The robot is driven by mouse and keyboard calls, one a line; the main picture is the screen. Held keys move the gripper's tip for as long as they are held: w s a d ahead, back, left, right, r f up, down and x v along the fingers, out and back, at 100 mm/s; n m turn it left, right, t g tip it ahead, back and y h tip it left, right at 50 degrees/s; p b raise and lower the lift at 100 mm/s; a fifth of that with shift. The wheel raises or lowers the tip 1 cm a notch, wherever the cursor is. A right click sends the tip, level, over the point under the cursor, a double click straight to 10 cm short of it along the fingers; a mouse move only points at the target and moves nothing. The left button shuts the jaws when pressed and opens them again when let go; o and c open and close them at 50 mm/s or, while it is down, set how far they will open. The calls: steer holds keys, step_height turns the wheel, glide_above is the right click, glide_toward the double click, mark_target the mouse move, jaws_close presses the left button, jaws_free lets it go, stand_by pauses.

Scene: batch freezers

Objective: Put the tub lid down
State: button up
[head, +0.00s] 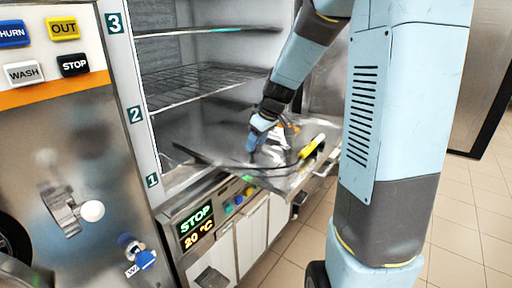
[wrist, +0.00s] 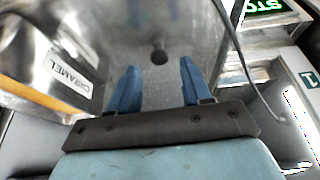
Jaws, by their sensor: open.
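A metal tub labelled CARAMEL (wrist: 75,80) shows at the left of the wrist view. In the head view my arm hides part of the worktop, and I cannot pick out the lid.
The open cabinet has wire shelves (head: 200,85) beside a strip numbered 1 to 3. A yellow-handled item (head: 311,147) lies at the worktop's right, near a dark curved cord (head: 265,167). A steel machine (head: 80,160) with buttons stands at the left. Tiled floor is clear at right.

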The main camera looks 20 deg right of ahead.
steer(key=v, duration=0.8)
steer(key=s+a+r+m+t+h, duration=0.1)
steer(key=s+r+m, duration=0.2)
steer(key=s, duration=0.9)
steer(key=s+r+m+t+h, duration=0.1)
steer(key=s+m, duration=0.3)
steer(key=s, duration=0.8)
steer(key=shift+s+a+r+h, duration=0.2)
steer(key=shift+a+r+h, duration=0.15)
steer(key=shift+r, duration=0.55)
steer(key=shift+a, duration=0.1)
